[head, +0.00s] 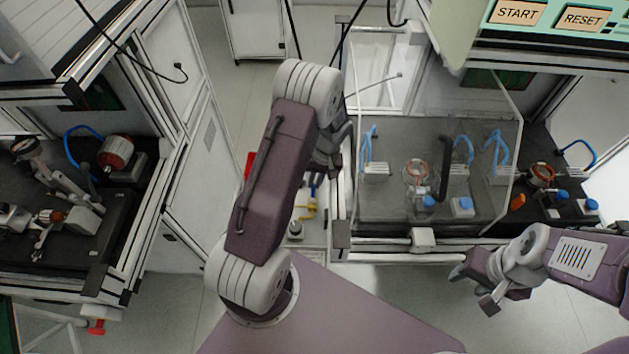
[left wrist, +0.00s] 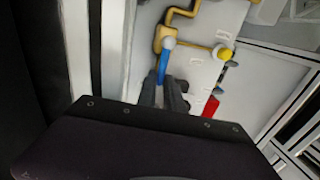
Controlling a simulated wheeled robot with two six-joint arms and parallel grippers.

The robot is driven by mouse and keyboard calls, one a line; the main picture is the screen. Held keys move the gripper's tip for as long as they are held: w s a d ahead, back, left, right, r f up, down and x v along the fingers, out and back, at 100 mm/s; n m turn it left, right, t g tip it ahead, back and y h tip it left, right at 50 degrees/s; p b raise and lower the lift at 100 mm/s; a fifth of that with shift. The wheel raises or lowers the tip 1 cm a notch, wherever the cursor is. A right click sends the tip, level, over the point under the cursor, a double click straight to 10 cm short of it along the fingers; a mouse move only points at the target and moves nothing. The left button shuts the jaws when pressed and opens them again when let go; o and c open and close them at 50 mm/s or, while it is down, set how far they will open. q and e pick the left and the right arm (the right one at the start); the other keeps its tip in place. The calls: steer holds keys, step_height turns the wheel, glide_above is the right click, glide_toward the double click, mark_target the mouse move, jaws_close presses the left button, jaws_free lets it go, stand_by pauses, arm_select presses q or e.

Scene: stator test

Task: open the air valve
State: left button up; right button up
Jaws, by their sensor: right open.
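In the left wrist view a blue lever handle (left wrist: 162,62) sits on a yellow pipe (left wrist: 184,43) fixed to a pale panel. My left gripper (left wrist: 163,92) is at the lower end of this handle, with its dark fingers on either side of it. Whether they press on it I cannot tell. In the head view my left arm hides most of this gripper, and part of the yellow piping (head: 309,211) shows below it. My right gripper (head: 478,287) is open and empty, in front of the enclosed bench at the right.
A red handle (left wrist: 210,107) and a yellow fitting (left wrist: 222,52) are right of the blue lever. A clear-walled bench (head: 390,215) with blue hoses stands right of my left arm. Another bench (head: 120,225) stands at the left. Open floor lies between.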

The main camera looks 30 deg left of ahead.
arm_select(q)
steer(key=o, duration=0.4)
